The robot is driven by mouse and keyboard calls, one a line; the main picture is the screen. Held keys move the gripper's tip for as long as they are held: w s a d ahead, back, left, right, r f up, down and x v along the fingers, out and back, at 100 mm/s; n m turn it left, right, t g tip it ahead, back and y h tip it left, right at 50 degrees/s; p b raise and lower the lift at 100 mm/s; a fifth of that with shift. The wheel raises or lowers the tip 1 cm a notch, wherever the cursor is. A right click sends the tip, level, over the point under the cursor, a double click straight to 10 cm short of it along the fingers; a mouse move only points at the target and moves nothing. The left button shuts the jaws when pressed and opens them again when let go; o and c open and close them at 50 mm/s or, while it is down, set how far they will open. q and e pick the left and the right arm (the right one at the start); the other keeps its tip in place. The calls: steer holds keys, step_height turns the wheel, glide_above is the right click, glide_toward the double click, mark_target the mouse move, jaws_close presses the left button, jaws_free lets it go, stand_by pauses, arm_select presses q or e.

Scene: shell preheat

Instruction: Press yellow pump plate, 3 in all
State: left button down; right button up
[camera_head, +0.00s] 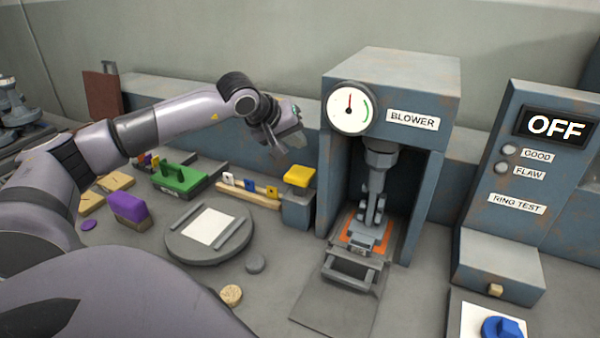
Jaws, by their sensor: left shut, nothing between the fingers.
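The yellow pump plate (300,176) sits on top of a grey block (298,208) at the left side of the blower cabinet (392,80). My left gripper (282,150) is shut and empty. It hangs a little above and to the left of the yellow plate, apart from it. The round gauge (350,108) on the cabinet has its needle pointing about straight up, with a green arc on its right side. My right gripper is not in view.
A ring test box (525,180) reading OFF stands at the right. A round turntable (182,249) with a white square, a green block (180,178), a purple block (128,208) and a wooden rack (248,197) lie to the left. A blue piece (502,328) is at the lower right.

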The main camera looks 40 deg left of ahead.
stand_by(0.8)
arm_select(q)
steer(key=shift+w+r+b, duration=0.1)
steer(key=shift+r+b, duration=0.05)
steer(key=shift+b, duration=0.25)
step_height(320, 180, up, 4)
steer(key=b, duration=0.3)
steer(key=shift+f, duration=0.2)
